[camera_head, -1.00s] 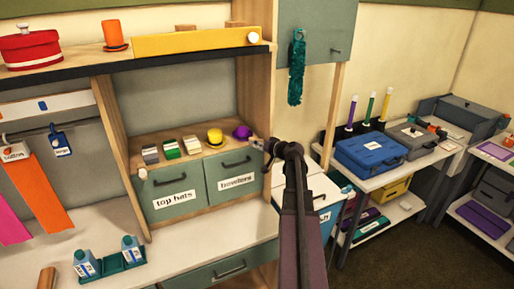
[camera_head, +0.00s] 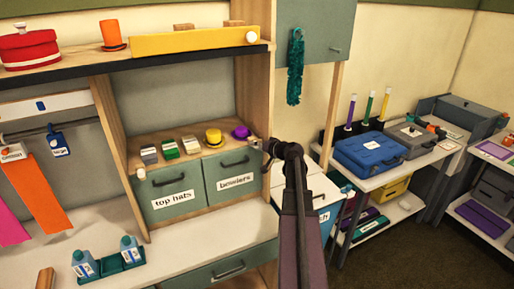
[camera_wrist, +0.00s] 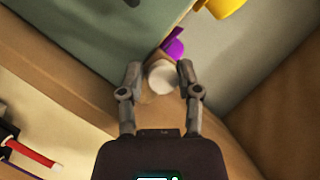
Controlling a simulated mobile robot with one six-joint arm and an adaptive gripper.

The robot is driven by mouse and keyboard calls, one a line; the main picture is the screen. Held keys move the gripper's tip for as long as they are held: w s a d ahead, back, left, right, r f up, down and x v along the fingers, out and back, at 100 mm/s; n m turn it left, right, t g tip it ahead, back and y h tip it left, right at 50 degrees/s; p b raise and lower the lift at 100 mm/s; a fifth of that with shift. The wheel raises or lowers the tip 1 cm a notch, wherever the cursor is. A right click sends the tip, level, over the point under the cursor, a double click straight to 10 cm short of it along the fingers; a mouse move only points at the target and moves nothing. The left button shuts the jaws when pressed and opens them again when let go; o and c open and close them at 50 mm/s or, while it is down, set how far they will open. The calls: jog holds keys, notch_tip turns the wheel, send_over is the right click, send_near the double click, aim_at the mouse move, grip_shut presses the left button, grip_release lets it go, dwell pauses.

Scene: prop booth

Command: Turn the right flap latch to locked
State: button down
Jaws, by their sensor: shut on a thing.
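The right flap latch is a pale round knob (camera_wrist: 162,77) with a tan part beside it, at the edge of the right green flap. In the head view the latch (camera_head: 255,142) sits at the upper right corner of the right flap (camera_head: 231,173), which carries a label and a dark handle. My gripper (camera_wrist: 160,76) is shut on the latch, one finger on each side of the knob. In the head view my gripper (camera_head: 265,146) is at that corner, small and partly covering the latch. Both flaps look closed. The latch's exact angle is hard to read.
The left flap (camera_head: 171,192), labelled "top hats", has its own pale latch (camera_head: 141,173). Above the flaps stand small boxes, a yellow hat (camera_head: 214,137) and a purple hat (camera_head: 241,132). A wooden upright (camera_head: 252,90) rises close by my gripper. A white counter (camera_head: 205,250) lies below.

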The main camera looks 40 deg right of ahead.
jog(key=shift+w+r, duration=0.1)
jog(key=shift+w, duration=0.1)
jog(key=shift+d+m+t+y+b, duration=0.1)
jog(key=shift+m+t+y+b, duration=0.5)
jog(key=shift+m+b, duration=0.6)
jog(key=m+t+b, duration=0.1)
jog(key=m+b, duration=0.1)
jog(key=m, duration=0.1)
jog(key=shift+f+y+b, duration=0.2)
jog(key=shift+y+b, duration=0.1)
jog(key=shift+y, duration=0.1)
jog(key=m+t+b, duration=0.1)
jog(key=m, duration=0.1)
jog(key=m+t+b, duration=0.1)
jog(key=m+b, duration=0.1)
jog(key=shift+m+t, duration=0.3)
jog(key=shift+m, duration=0.1)
jog(key=shift+r+m+t+h+b, duration=0.2)
jog(key=shift+m+t+h+b, duration=0.45)
jog(key=shift+m, duration=0.75)
